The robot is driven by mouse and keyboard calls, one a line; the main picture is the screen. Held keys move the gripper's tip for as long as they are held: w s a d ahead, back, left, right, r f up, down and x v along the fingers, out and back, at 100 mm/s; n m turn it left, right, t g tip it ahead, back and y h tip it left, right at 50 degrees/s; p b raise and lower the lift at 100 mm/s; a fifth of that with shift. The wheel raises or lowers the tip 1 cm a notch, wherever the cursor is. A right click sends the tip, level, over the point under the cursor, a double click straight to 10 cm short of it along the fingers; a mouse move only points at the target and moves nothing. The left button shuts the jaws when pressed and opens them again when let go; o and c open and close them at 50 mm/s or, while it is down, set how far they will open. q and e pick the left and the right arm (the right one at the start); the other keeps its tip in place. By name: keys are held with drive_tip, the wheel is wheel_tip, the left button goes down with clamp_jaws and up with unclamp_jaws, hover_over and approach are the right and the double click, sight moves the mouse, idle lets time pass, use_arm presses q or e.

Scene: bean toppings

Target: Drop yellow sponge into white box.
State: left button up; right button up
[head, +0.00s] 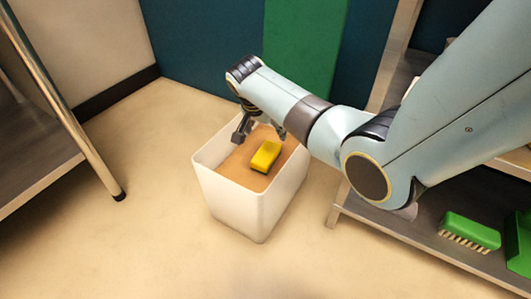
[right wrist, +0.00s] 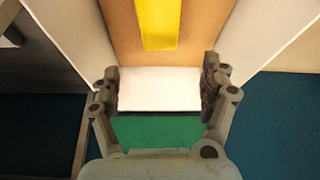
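The yellow sponge (head: 266,156) is inside the white box (head: 232,205), over its brown inner floor. It appears to lie flat there, clear of the walls. In the right wrist view the sponge (right wrist: 158,22) shows at the top, beyond my fingers and apart from them. My right gripper (head: 260,132) is over the far side of the box, pointing down. Its two fingers are spread wide with nothing between them, and the right wrist view shows the open gripper (right wrist: 159,90) too. My left gripper is not in view.
A metal shelf rack stands to the right, with a green brush (head: 470,231) and a green container (head: 519,243) on its low shelf. A metal-legged table (head: 85,140) is at the left. The beige floor (head: 150,215) around the box is clear.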

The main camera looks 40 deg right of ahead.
drive_tip(key=v, duration=1.2)
